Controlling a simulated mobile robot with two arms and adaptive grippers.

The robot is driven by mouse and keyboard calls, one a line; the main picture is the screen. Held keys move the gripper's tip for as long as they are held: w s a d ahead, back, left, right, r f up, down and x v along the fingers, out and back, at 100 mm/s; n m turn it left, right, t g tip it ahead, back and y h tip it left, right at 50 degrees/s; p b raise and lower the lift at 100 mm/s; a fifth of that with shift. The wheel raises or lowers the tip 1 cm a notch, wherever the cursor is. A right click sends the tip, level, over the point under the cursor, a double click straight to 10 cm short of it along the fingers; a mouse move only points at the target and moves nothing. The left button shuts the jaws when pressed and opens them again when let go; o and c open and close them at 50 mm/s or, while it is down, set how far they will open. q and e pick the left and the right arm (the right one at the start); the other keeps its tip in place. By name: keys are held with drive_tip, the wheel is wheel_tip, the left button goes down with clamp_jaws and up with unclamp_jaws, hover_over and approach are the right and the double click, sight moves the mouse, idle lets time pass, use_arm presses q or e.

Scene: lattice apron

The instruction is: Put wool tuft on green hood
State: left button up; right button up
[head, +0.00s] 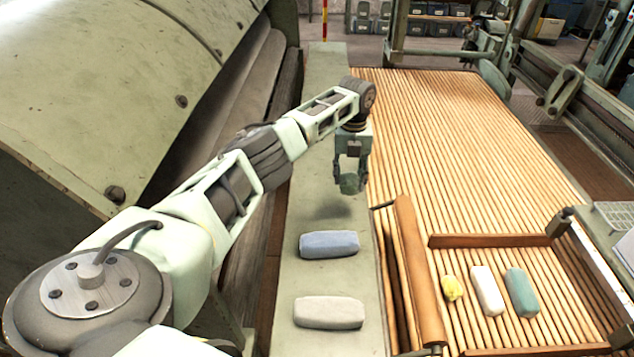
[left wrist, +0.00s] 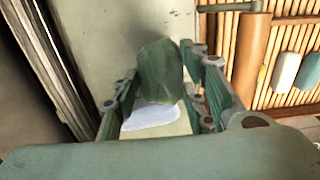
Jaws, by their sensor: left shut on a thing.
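My left gripper (head: 351,170) is shut on a dull green tuft (head: 350,184), which looks like the wool tuft. It holds the tuft above a flat green-grey ledge, with a shadow below. In the left wrist view, the tuft (left wrist: 162,70) sits between the two fingers of the left gripper (left wrist: 165,92). The green hood (head: 110,75) is the large curved, bolted cover at the upper left of the head view. The gripper is to its right, apart from it. My right gripper is not in view.
The ledge (head: 312,185) carries a blue block (head: 329,244) and a pale grey block (head: 329,312). A slatted wooden lattice (head: 450,140) lies to the right. Within a brown frame (head: 490,241) are a yellow lump (head: 452,288), a white block (head: 487,290) and a teal block (head: 522,292).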

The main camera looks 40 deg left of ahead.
use_arm(q)
drive_tip(key=s+a+f, duration=0.2)
drive_tip(key=s, duration=0.1)
drive_tip(key=s+a+f+p, duration=0.1)
drive_tip(key=s+a+f, duration=0.1)
drive_tip(key=s, duration=0.1)
drive_tip(key=s+a+f+p, duration=0.1)
drive_tip(key=s+a+f, duration=0.1)
drive_tip(key=s, duration=0.1)
drive_tip(key=shift+f, duration=0.2)
wheel_tip(320, 180, down, 3)
drive_tip(key=b, duration=0.2)
drive_tip(key=shift+f+b, duration=0.15)
drive_tip(key=shift+b, duration=0.15)
drive_tip(key=shift+w+f, duration=0.1)
drive_tip(key=shift+f, duration=0.2)
drive_tip(key=shift+r, duration=0.15)
drive_tip(key=o, duration=0.9)
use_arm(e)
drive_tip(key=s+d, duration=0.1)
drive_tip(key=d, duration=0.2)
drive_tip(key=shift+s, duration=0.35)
